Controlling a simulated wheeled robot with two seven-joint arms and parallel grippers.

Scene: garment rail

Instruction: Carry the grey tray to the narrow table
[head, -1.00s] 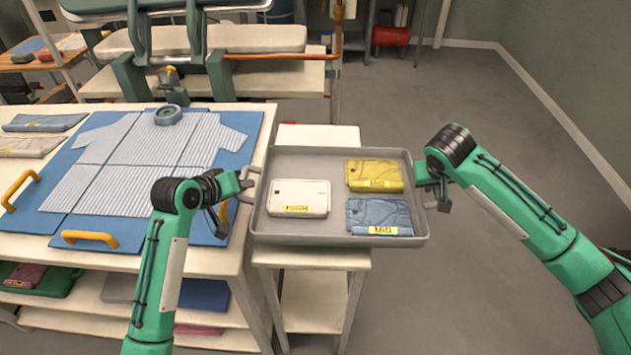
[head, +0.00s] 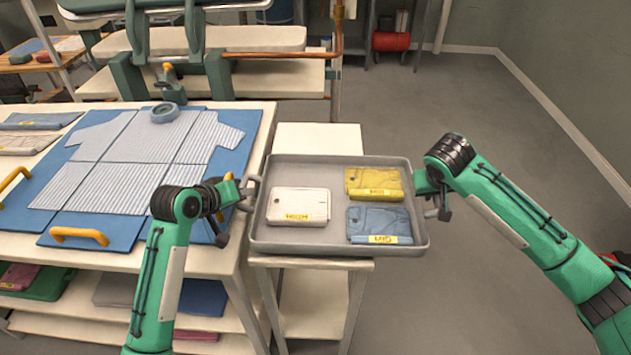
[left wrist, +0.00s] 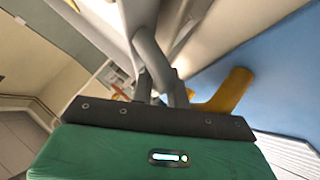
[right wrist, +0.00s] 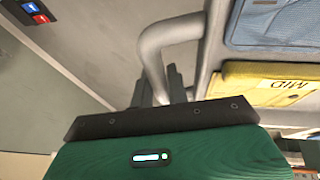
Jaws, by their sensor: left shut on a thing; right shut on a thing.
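The grey tray (head: 340,248) is in front of me in the head view, held level between my grippers. It appears over the narrow table (head: 318,137); whether it touches the top I cannot tell. A white folded garment (head: 298,205), a yellow one (head: 373,184) and a blue one (head: 379,222) lie in it. My left gripper (head: 246,194) is shut on the tray's left handle, which shows in the left wrist view (left wrist: 152,55). My right gripper (head: 432,192) is shut on the right handle, seen in the right wrist view (right wrist: 155,50).
A wide table (head: 120,256) with a blue folding board (head: 222,185) and a striped shirt (head: 140,150) stands close to the tray's left. Shelves with garments sit below it. A press (head: 170,80) stands behind. Open floor (head: 460,110) lies to the right.

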